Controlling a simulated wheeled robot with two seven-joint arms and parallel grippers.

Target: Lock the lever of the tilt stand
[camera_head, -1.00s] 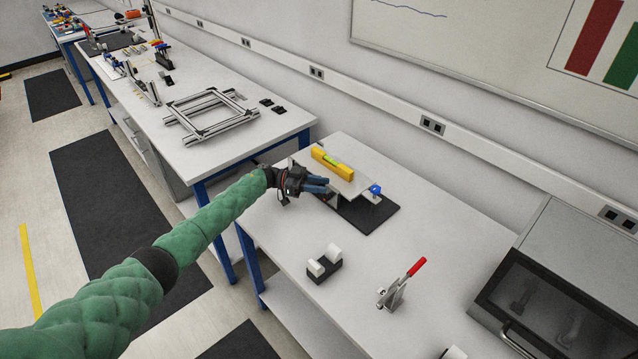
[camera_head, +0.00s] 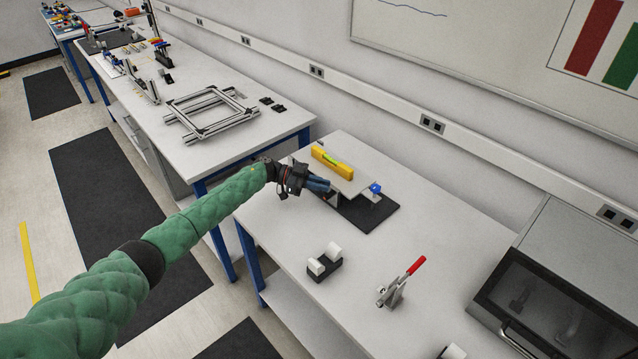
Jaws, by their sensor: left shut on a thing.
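The tilt stand has a light tilted plate (camera_head: 349,186) over a black base (camera_head: 378,219) on the near bench. A yellow spirit level (camera_head: 332,163) lies on the plate. A blue knob (camera_head: 375,188) is at the stand's right side. My left gripper (camera_head: 322,186) reaches in from the left, its blue fingers at the plate's left front edge. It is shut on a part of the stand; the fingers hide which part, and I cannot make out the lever. My right gripper is not in view.
On the near bench (camera_head: 440,240), a black-and-white roll holder (camera_head: 324,263) and a red-handled toggle clamp (camera_head: 402,282) stand in front of the stand. A grey cabinet (camera_head: 570,270) is at the right. An aluminium frame (camera_head: 211,114) lies on the far bench.

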